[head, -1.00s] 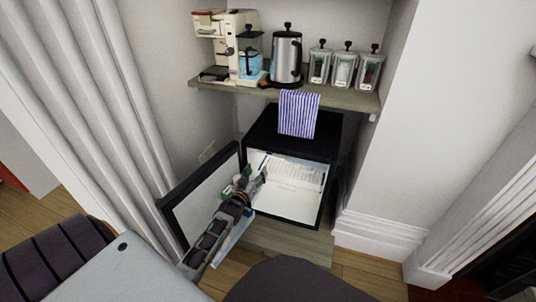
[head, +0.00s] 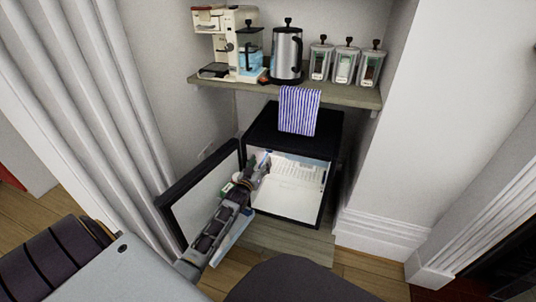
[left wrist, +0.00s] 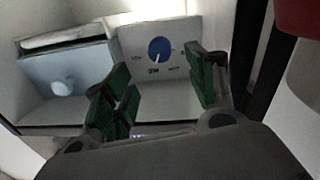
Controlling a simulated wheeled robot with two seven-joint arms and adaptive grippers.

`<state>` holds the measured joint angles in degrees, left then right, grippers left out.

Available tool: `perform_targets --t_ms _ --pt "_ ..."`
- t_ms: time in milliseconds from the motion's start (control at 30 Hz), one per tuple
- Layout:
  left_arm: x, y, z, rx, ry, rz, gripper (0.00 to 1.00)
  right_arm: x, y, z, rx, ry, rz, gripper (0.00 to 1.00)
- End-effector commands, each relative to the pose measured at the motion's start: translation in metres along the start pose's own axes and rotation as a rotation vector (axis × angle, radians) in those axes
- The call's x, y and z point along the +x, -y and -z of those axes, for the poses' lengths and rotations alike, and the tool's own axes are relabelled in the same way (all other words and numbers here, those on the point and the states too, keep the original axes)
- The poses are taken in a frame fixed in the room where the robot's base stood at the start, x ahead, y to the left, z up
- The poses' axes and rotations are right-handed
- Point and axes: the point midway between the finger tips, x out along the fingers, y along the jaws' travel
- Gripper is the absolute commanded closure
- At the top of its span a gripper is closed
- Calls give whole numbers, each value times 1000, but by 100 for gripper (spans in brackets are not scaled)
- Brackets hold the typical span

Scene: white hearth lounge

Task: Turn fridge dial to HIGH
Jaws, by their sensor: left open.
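The small black fridge (head: 262,128) stands with its door (head: 205,192) open to the left and its white interior lit. In the left wrist view, the round blue dial (left wrist: 159,50) sits on a pale panel (left wrist: 128,44) inside, with small dark labels around it that are too blurred to read surely. A light mark on the dial points roughly down in that picture. My left gripper (left wrist: 160,88) is open, its green-padded fingers apart on either side below the dial, not touching it. In the head view my left gripper (head: 262,166) reaches into the fridge opening and hides the dial.
A pale box with a round knob (left wrist: 63,87) is beside the dial panel. The shelf (head: 340,96) above holds a coffee machine (head: 212,40), a kettle (head: 287,55) and several canisters. The open door is close beside my arm.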

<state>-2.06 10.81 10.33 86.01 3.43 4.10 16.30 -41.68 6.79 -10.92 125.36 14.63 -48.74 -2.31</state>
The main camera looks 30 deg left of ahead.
Motion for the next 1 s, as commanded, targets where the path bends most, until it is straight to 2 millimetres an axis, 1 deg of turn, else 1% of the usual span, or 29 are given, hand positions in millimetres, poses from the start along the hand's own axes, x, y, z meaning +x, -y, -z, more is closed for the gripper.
perform_targets --t_ms 200,733,1000 --pt "19 0 -1 0 -1 -1 43 6 1 -1 5 -17 13 36" --pt "62 0 0 1 -1 0 43 22 -3 -1 -9 -45 32 36" --pt "81 0 -1 0 1 0 43 30 -3 -6 -4 -54 44 36"
